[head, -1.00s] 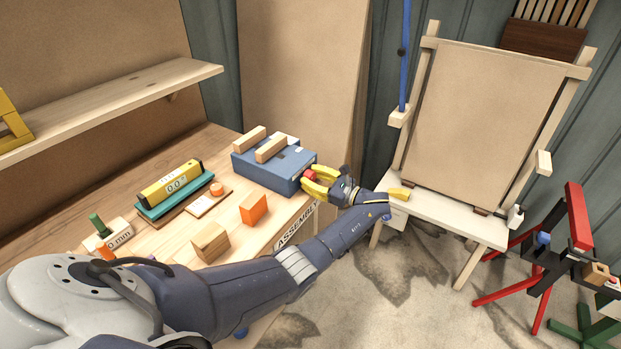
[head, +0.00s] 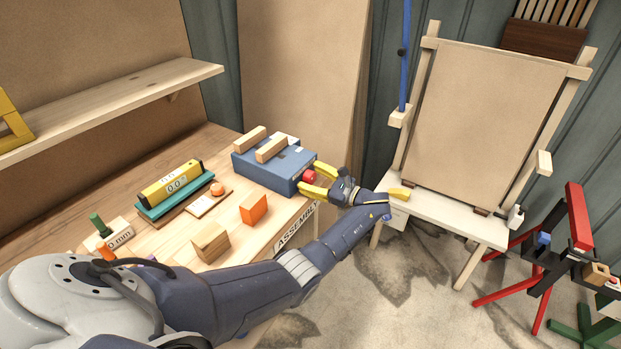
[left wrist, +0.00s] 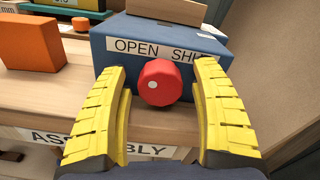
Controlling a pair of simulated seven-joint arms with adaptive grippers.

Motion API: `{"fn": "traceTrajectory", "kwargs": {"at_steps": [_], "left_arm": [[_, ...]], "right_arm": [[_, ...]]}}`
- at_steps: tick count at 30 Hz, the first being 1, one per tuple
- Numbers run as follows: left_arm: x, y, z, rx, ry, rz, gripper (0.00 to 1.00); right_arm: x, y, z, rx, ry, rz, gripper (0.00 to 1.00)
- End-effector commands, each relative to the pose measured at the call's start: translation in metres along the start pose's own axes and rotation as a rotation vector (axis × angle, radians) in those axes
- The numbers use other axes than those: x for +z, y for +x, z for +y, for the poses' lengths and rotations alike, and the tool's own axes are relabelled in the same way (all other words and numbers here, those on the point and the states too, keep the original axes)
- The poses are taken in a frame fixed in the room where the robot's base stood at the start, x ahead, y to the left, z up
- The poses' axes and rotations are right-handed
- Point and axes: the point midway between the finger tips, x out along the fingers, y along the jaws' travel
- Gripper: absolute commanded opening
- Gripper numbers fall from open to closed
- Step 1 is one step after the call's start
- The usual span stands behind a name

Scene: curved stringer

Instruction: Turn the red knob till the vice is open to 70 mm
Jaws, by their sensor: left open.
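The blue vice (head: 268,172) stands at the right end of the workbench with two wooden jaw blocks (head: 271,150) on top, a gap between them. Its red knob (head: 309,177) sticks out of the front face. In the left wrist view the knob (left wrist: 160,82) has a white dot left of its centre, and a label reading "OPEN" and "SHUT" (left wrist: 150,48) is above it, partly hidden by a finger. My left gripper (head: 316,181) is open, its yellow fingers on either side of the knob with gaps between. The right gripper is not in view. No opening in millimetres is readable on the vice.
An orange block (head: 254,208) and a wooden block (head: 210,241) stand on the bench left of my arm. A yellow device reading 0.0 (head: 172,184) lies farther back. A shelf (head: 110,105) overhangs the back.

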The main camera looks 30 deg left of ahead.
Motion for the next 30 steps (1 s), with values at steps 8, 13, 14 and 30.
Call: {"fn": "traceTrajectory", "kwargs": {"at_steps": [8,13,14,30], "left_arm": [[-0.001,-0.019,0.0,-0.001,0.0,0.003,0.64],[-0.001,-0.049,0.0,-0.001,0.001,0.004,0.64],[-0.001,-0.054,0.0,0.0,0.0,0.004,0.64],[0.0,-0.117,0.0,0.0,0.001,0.0,0.64]], "right_arm": [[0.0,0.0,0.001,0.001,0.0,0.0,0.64],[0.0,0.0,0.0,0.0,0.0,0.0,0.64],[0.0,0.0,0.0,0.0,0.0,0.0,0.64],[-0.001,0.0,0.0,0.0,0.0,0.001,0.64]]}}
